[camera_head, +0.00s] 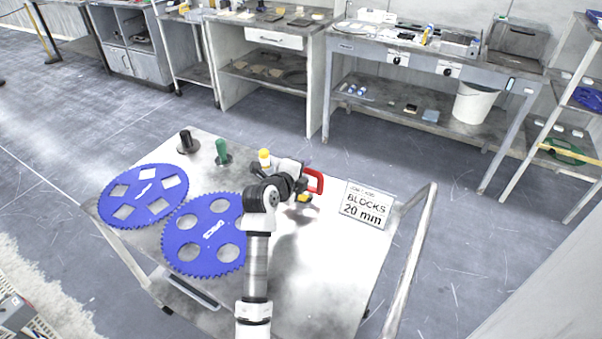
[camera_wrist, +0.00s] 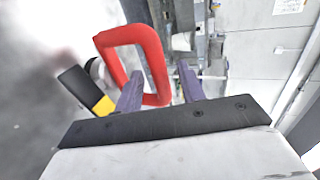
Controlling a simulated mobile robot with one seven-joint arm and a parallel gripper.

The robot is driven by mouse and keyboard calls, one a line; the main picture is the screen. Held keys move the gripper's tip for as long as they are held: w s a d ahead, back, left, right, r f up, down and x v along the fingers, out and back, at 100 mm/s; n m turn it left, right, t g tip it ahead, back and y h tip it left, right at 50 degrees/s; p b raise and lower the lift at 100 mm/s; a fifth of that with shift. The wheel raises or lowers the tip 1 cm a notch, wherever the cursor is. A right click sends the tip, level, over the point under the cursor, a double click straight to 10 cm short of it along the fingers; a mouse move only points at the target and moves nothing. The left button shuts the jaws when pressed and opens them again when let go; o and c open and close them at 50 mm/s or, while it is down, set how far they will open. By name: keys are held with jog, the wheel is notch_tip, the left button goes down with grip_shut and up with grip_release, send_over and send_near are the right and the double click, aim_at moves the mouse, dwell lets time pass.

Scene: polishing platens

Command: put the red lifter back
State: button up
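The red lifter shows as a red loop handle (camera_head: 315,181) at the right of my gripper, above the cart top; the loop (camera_wrist: 112,58) also fills the upper middle of the wrist view. My gripper (camera_wrist: 160,84) has its two purple fingers apart. One side of the red loop shows between them, nearer the left finger; I cannot tell whether it touches. A black and yellow piece (camera_wrist: 88,92) lies left of the loop, and its link to the lifter is unclear. My arm hides part of this area in the head view.
Two blue toothed platens (camera_head: 130,213) and (camera_head: 181,251) lie on the cart top's left. A black lifter (camera_head: 186,142), a green lifter (camera_head: 222,150) and a yellow-topped piece (camera_head: 264,157) stand along its back edge. A "BLOCKS 20 mm" sign (camera_head: 366,205) lies at right, by the cart's rail (camera_head: 411,262).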

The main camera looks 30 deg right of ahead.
jog(key=b+v, duration=0.3)
jog(key=v, duration=0.9)
jog(key=shift+r, duration=0.1)
